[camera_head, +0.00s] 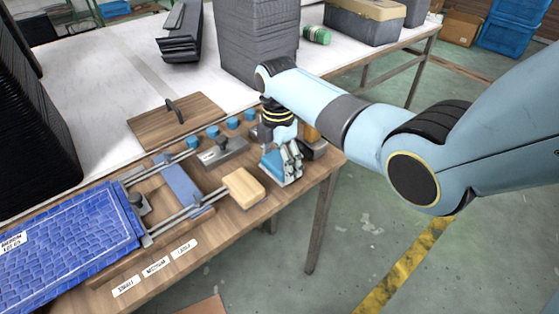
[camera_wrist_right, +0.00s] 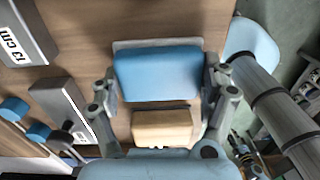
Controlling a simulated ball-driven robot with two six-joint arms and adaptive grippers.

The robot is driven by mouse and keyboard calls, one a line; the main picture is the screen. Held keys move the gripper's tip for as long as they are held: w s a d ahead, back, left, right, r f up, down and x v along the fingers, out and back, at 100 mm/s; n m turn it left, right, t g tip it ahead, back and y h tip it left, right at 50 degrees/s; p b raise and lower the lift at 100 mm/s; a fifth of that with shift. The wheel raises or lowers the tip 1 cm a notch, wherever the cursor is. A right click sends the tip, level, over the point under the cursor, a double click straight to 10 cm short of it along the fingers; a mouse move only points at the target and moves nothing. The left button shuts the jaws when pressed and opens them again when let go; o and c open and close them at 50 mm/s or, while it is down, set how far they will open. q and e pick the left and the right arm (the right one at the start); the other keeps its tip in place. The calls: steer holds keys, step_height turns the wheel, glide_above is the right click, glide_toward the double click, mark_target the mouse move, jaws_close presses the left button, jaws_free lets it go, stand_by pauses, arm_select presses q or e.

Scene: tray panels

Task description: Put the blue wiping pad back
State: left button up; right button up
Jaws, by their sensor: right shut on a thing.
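The blue wiping pad (camera_head: 269,164) is near the right end of the wooden work board, and it also shows in the right wrist view (camera_wrist_right: 157,73). My right gripper (camera_head: 290,163) is shut on it, with one finger at each side of the pad in the right wrist view (camera_wrist_right: 160,88). A pale grey edge shows along the pad's border. The pad is low over the board; I cannot tell whether it touches the surface. My left gripper is not in view.
A pale wooden block (camera_head: 243,187) lies left of the pad. A grey clamp-like tool (camera_head: 222,152) and several blue knobs (camera_head: 213,131) are behind it. A blue woven panel (camera_head: 70,240) lies at left. The table's edge is close on the right.

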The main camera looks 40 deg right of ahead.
mark_target(279, 160)
steer(key=shift+f, duration=0.15)
steer(key=o, duration=1.2)
steer(key=shift+c, duration=0.2)
step_height(279, 160, up, 12)
steer(key=p, duration=0.1)
steer(key=shift+w+r, duration=0.2)
